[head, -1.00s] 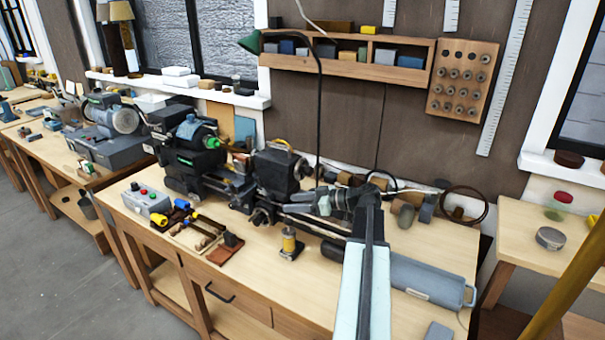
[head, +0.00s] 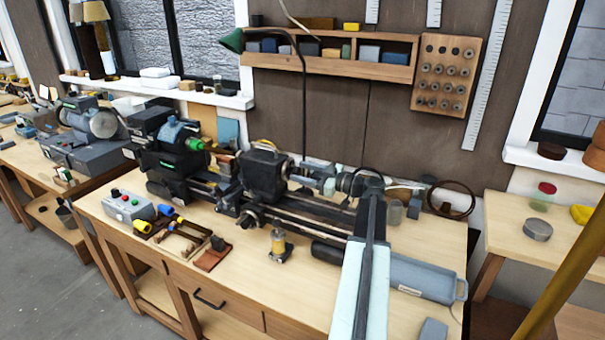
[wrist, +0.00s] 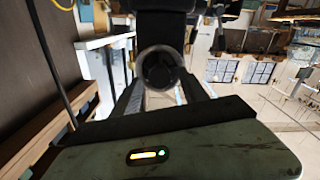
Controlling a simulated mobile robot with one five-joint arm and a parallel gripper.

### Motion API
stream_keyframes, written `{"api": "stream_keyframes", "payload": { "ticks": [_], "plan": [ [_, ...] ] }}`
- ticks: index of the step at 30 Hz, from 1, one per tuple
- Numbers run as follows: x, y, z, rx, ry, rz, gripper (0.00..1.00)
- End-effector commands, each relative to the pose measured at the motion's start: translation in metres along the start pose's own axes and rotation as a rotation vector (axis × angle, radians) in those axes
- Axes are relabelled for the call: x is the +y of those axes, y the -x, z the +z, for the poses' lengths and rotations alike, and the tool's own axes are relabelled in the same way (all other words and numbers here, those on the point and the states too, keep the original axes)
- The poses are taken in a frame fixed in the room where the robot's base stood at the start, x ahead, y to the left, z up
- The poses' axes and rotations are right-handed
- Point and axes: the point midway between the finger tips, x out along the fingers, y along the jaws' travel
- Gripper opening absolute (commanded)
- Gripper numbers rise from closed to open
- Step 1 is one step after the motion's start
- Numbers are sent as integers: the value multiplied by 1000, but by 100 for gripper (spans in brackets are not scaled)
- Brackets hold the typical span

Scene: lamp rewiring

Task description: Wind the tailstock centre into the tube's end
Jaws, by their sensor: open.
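The lathe carries a headstock with a green-ringed nose (head: 194,143) at its left and a dark carriage block (head: 263,174) in the middle. A pale grey-green part (head: 326,180), perhaps the tailstock, shows at the right end of the bed. A dark handwheel-like ring (head: 452,199) stands further right. My gripper (head: 345,182) is behind that end of the bed, beside the pale part. In the wrist view my gripper (wrist: 162,95) has its fingers apart, with a round dark-centred part (wrist: 160,68) showing between them; I cannot tell if they touch. The tube's end and the centre cannot be made out.
A small brass-topped post (head: 278,245) and a control box (head: 128,205) stand in front of the lathe. A wooden shelf (head: 330,65) hangs behind.

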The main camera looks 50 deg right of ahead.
Motion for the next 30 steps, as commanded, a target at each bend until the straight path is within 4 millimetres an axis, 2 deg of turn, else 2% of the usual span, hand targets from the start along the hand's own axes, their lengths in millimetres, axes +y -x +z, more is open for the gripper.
{"api": "stream_keyframes", "payload": {
  "ticks": [7, 12, 13, 23, 30],
  "plan": [
    [0, -2, 0, 0, 0, 0, 52],
    [0, -2, 0, 0, 0, 0, 4],
    [0, -2, 0, 0, 0, 0, 0],
    [0, -1, 0, 0, -37, 0, 0],
    [1, -1, 0, -1, -175, 0, 0]
  ]
}}
